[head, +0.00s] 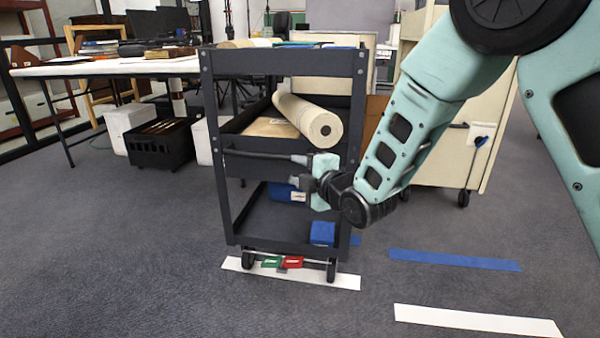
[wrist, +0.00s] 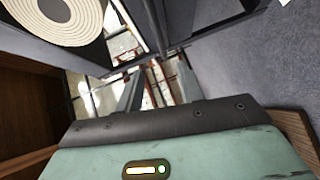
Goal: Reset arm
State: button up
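My arm (head: 415,120) reaches in from the upper right in the head view. My gripper (head: 303,171) points left in front of the dark cart (head: 282,62), at the height of its middle shelf. In the wrist view, the two grey fingers of my gripper (wrist: 158,90) stand apart with nothing visible between them, so it looks open and empty. Whether a finger touches the cart cannot be told.
A cream roll (head: 308,118) lies tilted on the cart and shows close by in the wrist view (wrist: 62,14). Blue boxes (head: 323,233) sit on its lower shelf. A cream cabinet (head: 470,145) stands behind my arm. Open carpet (head: 120,260) lies front left.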

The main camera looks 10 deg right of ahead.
jog(key=s+d+r+m+g+h+p, duration=0.25)
jog(key=s+m+g, duration=0.25)
jog(key=s, duration=0.8)
jog(key=s+d+r+m+g+h+p, duration=0.1)
jog(key=s+d+m+g+h+p, duration=0.2)
jog(key=s, duration=1)
jog(key=s+d+r+m+g+h+p, duration=0.1)
jog(key=s+r+m+g+h+p, duration=0.15)
jog(key=s+m+g, duration=0.7)
jog(key=s+r+n+t+p, duration=0.1)
jog(key=s+r+p, duration=0.1)
jog(key=r+p, duration=1.6)
jog(key=s+r+n+t+y+p, duration=0.1)
jog(key=r+n+t+p, duration=0.1)
jog(key=r+p, duration=1.7)
jog(key=shift+s+d+r+p, duration=0.15)
jog(key=shift+s+p, duration=0.2)
jog(key=shift+s, duration=0.05)
